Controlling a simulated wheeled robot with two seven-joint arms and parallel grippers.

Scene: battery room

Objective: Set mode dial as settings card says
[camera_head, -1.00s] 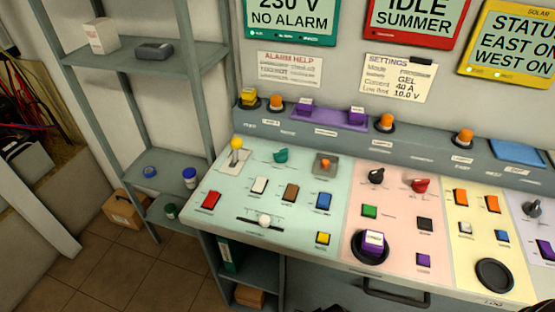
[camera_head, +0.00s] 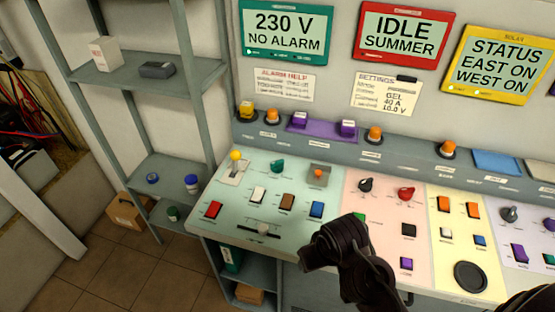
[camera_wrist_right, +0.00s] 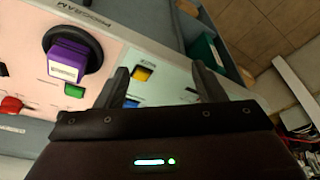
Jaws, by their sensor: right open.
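The settings card (camera_head: 387,97) is pinned to the wall under the IDLE SUMMER screen. GEL, 40 A and 10.0 V are readable; its mode line is too small to read surely. Several dials stand on the desk panel: teal (camera_head: 277,166), black (camera_head: 366,185), red (camera_head: 406,194) and grey (camera_head: 510,213). I cannot read which is the mode dial. My right gripper (camera_head: 318,254) is over the panel's front part. My left gripper is out of view.
A purple block (camera_wrist_right: 68,58) sits in a black ring labelled PROGRAM; my right arm hides it in the head view. Buttons crowd the panel. An empty black ring (camera_head: 470,276) lies at front right. A grey shelf (camera_head: 150,75) stands at left.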

